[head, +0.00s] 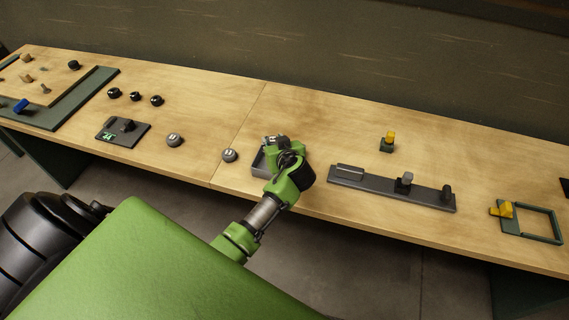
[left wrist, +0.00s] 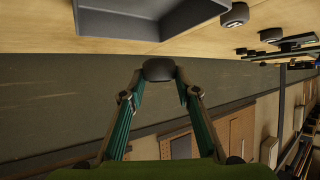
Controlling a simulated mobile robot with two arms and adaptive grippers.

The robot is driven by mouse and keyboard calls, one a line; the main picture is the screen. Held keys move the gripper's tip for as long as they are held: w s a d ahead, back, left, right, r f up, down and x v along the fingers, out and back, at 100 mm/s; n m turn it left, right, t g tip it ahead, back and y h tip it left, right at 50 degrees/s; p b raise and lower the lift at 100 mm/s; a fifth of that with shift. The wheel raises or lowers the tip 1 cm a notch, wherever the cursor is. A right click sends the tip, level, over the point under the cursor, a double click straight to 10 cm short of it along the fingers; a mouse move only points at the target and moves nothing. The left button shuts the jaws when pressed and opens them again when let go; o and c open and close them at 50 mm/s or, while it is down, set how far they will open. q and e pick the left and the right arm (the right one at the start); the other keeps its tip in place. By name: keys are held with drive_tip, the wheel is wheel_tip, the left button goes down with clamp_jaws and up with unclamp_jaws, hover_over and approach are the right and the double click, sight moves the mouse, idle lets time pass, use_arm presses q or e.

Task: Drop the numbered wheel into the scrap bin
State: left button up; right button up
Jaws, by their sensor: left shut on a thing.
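My left gripper (head: 278,142) is shut on a dark, rounded wheel (left wrist: 158,69), held between its fingertips in the left wrist view. No number shows on the face turned to that camera. The scrap bin (head: 260,166), a shallow grey tray, sits near the table's front edge, partly hidden by my left gripper and arm in the head view. In the left wrist view the bin (left wrist: 130,24) is at the top, apart from the held wheel. Two grey wheels with pale marks (head: 229,155) (head: 174,140) lie on the table left of the bin. My right gripper is not in view.
A dark plate with a post and green digits (head: 122,131) and several black knobs (head: 135,96) stand to the left. A dark rail with posts (head: 390,188) lies to the right, with a yellow-topped block (head: 387,142) behind it. Table between is clear.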

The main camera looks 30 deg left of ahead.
use_arm(q)
wheel_tip(320, 180, down, 4)
drive_tip(key=shift+r+b, duration=0.25)
drive_tip(key=shift+b, duration=0.8)
drive_tip(key=shift+f, duration=0.4)
drive_tip(key=shift+f+b, duration=0.35)
drive_tip(key=shift+b, duration=0.1)
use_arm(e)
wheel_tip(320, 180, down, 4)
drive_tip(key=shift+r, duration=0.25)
use_arm(q)
drive_tip(key=o, duration=1.3)
